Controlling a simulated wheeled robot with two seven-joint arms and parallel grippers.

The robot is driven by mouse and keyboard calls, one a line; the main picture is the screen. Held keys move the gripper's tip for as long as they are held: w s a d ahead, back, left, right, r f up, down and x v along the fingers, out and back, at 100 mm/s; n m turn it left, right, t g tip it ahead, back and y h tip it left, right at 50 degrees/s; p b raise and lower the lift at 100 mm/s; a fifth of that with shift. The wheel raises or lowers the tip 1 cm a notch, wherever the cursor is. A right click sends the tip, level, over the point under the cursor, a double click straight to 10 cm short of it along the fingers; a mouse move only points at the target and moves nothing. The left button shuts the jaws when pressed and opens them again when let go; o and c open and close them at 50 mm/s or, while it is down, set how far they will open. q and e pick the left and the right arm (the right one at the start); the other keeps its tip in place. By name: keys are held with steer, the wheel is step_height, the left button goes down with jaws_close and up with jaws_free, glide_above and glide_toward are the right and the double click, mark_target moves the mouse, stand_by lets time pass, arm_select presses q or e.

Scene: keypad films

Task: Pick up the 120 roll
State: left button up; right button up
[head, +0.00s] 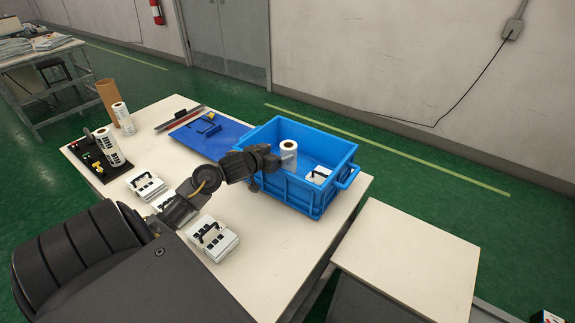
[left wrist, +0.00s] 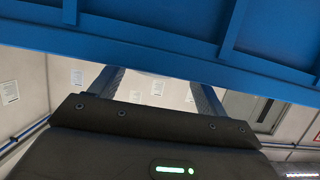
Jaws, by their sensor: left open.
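A film roll (head: 289,150) with a brown core stands inside the blue crate (head: 300,195), near its left side. Two more printed rolls are at the table's left: one roll (head: 108,147) at the black panel and another roll (head: 123,118) behind it. No number is readable on any roll, so I cannot tell which is the 120. My left gripper (head: 274,160) is open at the crate's left rim, close beside the roll in it. In the left wrist view the open fingers (left wrist: 155,88) pass behind the crate's blue wall (left wrist: 180,35); no roll shows between them.
A white boxed device (head: 317,176) lies in the crate's right part. Several similar devices (head: 213,239) lie on the table (head: 262,245) below my arm. A lower bare surface (head: 410,255) stands right.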

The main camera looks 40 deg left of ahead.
mark_target(284, 152)
arm_select(q)
steer(key=shift+d+x, duration=0.15)
steer(key=shift+x, duration=1.25)
steer(key=shift+d+x, duration=0.1)
steer(key=shift+x, duration=1.3)
steer(key=c, duration=1.4)
steer(key=shift+r, duration=0.1)
